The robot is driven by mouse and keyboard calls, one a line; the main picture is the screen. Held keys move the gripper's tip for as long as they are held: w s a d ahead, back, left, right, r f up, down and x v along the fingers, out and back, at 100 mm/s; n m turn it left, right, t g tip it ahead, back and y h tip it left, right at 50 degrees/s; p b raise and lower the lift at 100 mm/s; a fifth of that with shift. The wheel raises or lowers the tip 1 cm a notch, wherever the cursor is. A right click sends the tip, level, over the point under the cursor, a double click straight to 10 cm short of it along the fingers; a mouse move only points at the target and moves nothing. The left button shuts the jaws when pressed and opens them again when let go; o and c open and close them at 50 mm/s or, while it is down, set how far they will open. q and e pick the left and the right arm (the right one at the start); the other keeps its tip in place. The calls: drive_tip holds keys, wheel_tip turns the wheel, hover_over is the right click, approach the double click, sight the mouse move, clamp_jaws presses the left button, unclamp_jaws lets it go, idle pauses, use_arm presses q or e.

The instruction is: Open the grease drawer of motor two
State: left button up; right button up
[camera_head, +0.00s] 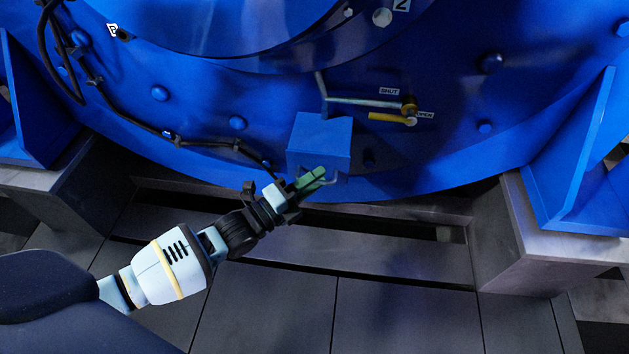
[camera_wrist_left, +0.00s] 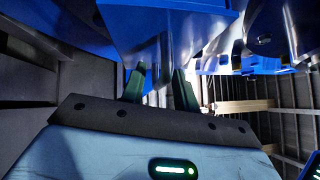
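The grease drawer of motor two appears to be the blue box (camera_head: 319,140) low on the motor's blue face, with a grey bar handle (camera_head: 331,180) at its lower front edge. It looks closed, but its seam is not visible. My left gripper (camera_head: 311,180) is at the handle, its green fingers just below the box front. In the left wrist view the fingers (camera_wrist_left: 160,88) stand apart, with the blue box (camera_wrist_left: 150,22) close above their tips. My right gripper is in neither view.
A yellow valve lever (camera_head: 388,117) with SHUT and OPEN labels and a grey pipe (camera_head: 365,101) are above right of the box. A black cable (camera_head: 200,143) runs along the motor at left. Blue brackets (camera_head: 580,165) stand on grey blocks at both sides. The dark floor (camera_head: 400,315) in front is clear.

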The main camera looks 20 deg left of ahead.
use_arm(q)
drive_tip(key=shift+w, duration=0.1)
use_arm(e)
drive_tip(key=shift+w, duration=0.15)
use_arm(q)
clamp_jaws()
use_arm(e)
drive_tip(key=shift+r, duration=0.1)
use_arm(q)
drive_tip(key=shift+d, duration=0.1)
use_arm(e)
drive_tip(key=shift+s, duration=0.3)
